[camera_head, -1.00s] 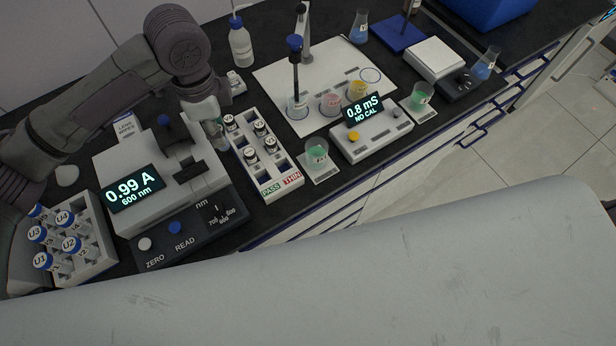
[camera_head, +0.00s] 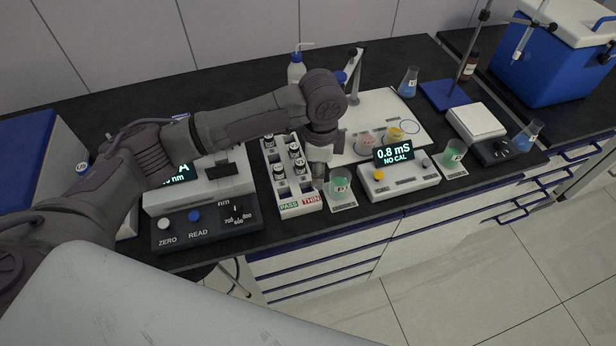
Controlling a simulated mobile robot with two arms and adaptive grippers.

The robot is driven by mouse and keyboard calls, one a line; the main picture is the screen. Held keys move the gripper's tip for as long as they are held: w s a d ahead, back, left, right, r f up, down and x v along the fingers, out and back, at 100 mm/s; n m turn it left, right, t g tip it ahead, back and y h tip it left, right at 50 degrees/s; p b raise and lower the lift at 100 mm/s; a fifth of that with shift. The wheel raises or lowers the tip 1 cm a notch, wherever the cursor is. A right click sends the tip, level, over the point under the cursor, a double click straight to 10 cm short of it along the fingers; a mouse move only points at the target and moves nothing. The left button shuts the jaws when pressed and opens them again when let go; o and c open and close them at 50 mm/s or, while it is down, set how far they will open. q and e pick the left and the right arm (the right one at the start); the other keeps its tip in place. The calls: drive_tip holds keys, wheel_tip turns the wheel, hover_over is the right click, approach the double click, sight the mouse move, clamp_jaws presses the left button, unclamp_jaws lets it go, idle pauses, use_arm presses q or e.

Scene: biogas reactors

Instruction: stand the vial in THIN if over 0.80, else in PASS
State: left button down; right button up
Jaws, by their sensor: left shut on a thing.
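My left gripper (camera_head: 318,174) comes down from above at the right edge of the white rack (camera_head: 300,210), beside its THIN column. It is shut on a vial, mostly hidden by the fingers and arm. The rack's front has a green PASS label (camera_head: 289,206) under the left column and a red THIN label (camera_head: 311,200) under the right. Several dark-capped vials, one of them (camera_head: 278,172) in front left, stand in the rack. My right gripper is not in view.
A green beaker (camera_head: 340,186) stands close right of the rack. The conductivity meter (camera_head: 400,178), reading 0.8 mS NO CAL, is beyond it. The photometer's ZERO and READ panel (camera_head: 205,228) is at left. A wash bottle (camera_head: 296,70) stands behind.

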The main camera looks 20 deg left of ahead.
sight(307, 180)
use_arm(q)
drive_tip(key=a+f, duration=0.1)
drive_tip(key=w+a+f, duration=0.1)
drive_tip(key=a, duration=0.1)
drive_tip(key=shift+w+a+f+p, duration=0.1)
drive_tip(key=shift+w+f+p, duration=0.15)
drive_tip(key=shift+p, duration=0.1)
wheel_tip(307, 180, down, 4)
drive_tip(key=shift+s+r+p, duration=0.1)
drive_tip(key=shift+p, duration=0.4)
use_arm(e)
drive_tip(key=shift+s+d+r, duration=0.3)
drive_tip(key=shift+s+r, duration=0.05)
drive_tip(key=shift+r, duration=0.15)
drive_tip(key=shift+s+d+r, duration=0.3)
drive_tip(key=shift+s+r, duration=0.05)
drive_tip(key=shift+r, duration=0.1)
use_arm(q)
drive_tip(key=c, duration=0.9)
unclamp_jaws()
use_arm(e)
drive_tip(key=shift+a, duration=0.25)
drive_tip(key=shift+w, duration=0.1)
